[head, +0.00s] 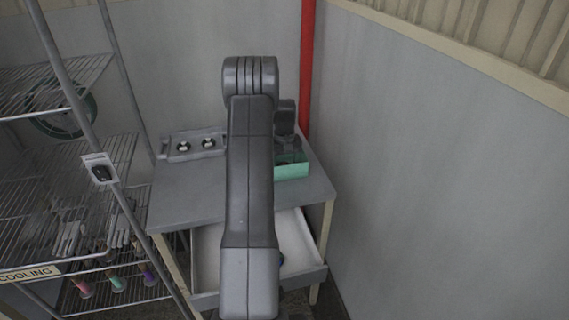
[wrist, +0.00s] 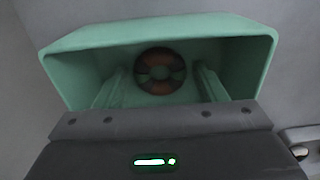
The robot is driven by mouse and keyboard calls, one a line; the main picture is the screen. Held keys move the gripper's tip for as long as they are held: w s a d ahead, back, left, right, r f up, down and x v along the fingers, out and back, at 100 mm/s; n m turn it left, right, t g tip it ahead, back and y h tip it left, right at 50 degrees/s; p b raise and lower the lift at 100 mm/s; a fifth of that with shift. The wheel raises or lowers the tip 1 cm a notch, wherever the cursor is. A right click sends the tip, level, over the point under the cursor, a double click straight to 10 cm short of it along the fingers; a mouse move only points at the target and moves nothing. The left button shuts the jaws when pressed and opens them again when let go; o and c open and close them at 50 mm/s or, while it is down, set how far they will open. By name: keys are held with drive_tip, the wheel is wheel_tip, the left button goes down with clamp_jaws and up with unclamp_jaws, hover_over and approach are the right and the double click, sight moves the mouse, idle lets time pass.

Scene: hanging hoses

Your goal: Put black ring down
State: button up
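A green open box (head: 292,172) stands at the right side of the grey table. It fills much of the wrist view (wrist: 75,65). Inside it, a dark ring with brown-orange patches (wrist: 160,71) lies at the bottom; I cannot tell if this is the black ring. My gripper (wrist: 158,88) reaches into the box with its two fingers apart, one either side of the ring in the picture. I see no contact between the fingers and the ring. In the head view my arm hides the fingers and the inside of the box.
A grey tray (head: 172,153) with two round black-and-white pieces sits at the table's back left. An open white drawer (head: 207,262) juts out below the tabletop (head: 185,195). Wire shelves (head: 60,170) stand left. A red pipe (head: 307,70) and walls are close behind and right.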

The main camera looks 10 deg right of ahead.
drive_tip(key=shift+o, duration=0.6)
drive_tip(key=shift+r, duration=0.3)
wheel_tip(320, 180, up, 12)
drive_tip(key=b, duration=0.1)
drive_tip(key=shift+f, duration=0.2)
